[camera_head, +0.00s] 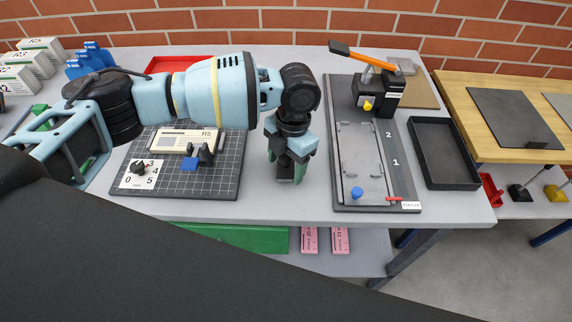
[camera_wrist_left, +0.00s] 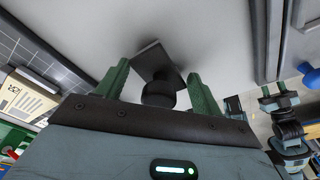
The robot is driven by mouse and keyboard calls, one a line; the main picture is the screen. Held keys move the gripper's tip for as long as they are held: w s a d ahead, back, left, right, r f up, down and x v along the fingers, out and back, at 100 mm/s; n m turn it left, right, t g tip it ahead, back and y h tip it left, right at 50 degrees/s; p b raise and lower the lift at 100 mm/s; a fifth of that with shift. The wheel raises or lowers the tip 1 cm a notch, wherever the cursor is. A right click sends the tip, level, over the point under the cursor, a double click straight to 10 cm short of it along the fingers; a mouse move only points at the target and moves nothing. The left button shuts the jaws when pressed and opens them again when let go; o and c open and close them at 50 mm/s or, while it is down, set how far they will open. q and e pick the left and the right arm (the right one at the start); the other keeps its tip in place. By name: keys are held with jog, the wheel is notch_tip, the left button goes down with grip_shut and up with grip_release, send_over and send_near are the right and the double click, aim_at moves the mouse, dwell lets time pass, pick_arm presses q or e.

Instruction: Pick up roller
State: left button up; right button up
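My left gripper (camera_head: 286,174) points down at the grey table, in the gap between the gridded board and the dark tray board. Its green fingers are apart, and they also show in the left wrist view (camera_wrist_left: 158,88). Between them stands a black round knob on a flat square plate (camera_wrist_left: 158,66), with visible gaps to both fingers. I cannot tell for sure that this is the roller. In the head view the fingers mostly hide it. At the right of the left wrist view is a small teal gripper, seemingly my right one (camera_wrist_left: 277,99); its finger state is unclear.
The gridded board (camera_head: 222,180) with a long pale block lies left. The dark board (camera_head: 338,195) with a metal tray, blue knob and orange-handled press (camera_head: 378,92) lies right. Beyond is an empty black tray (camera_head: 445,178). The table front beside my left gripper is clear.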

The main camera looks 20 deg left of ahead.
pick_arm(q)
jog(key=c, duration=0.5)
jog(key=shift+r, duration=0.1)
jog(key=shift+c, duration=0.3)
